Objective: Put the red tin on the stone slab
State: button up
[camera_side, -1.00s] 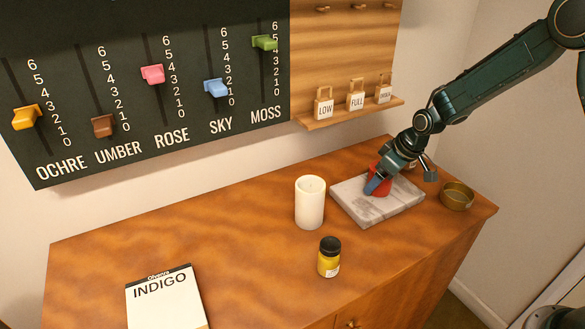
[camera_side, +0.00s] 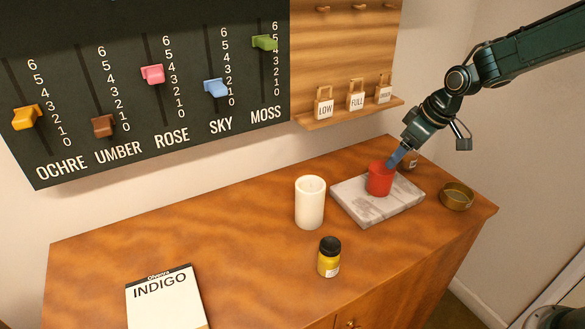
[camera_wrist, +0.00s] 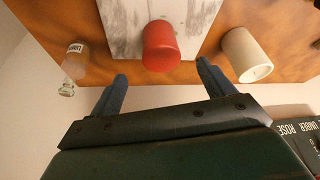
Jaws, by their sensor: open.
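The red tin (camera_side: 379,179) stands upright on the grey-white stone slab (camera_side: 350,201), toward its back part. In the wrist view the red tin (camera_wrist: 160,48) is in front of my gripper (camera_wrist: 160,88), with the slab (camera_wrist: 125,14) under it. My gripper (camera_side: 397,158) is open and empty, with its fingers apart. It is above and behind the tin, clear of it. In the side view a finger appears close to the tin's rim.
A white candle (camera_side: 310,202) stands left of the slab. A yellow jar (camera_side: 329,258) is nearer the front. A brass dish (camera_side: 457,196) is right of the slab, and a small glass bottle (camera_wrist: 76,60) is behind it.

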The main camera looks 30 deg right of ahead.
jog(key=shift+s+d+r, duration=0.1)
jog(key=shift+s+r, duration=0.15)
jog(key=shift+r, duration=0.35)
jog(key=s+a+r+m, duration=0.1)
jog(key=s+a+r, duration=0.2)
jog(key=s+r, duration=0.85)
jog(key=s+a+m+t+h, duration=0.1)
jog(key=s+m, duration=0.1)
jog(key=s, duration=1.4)
jog(key=shift+s+r+m, duration=0.15)
jog(key=shift+s+m, duration=0.1)
jog(key=shift+m, duration=0.05)
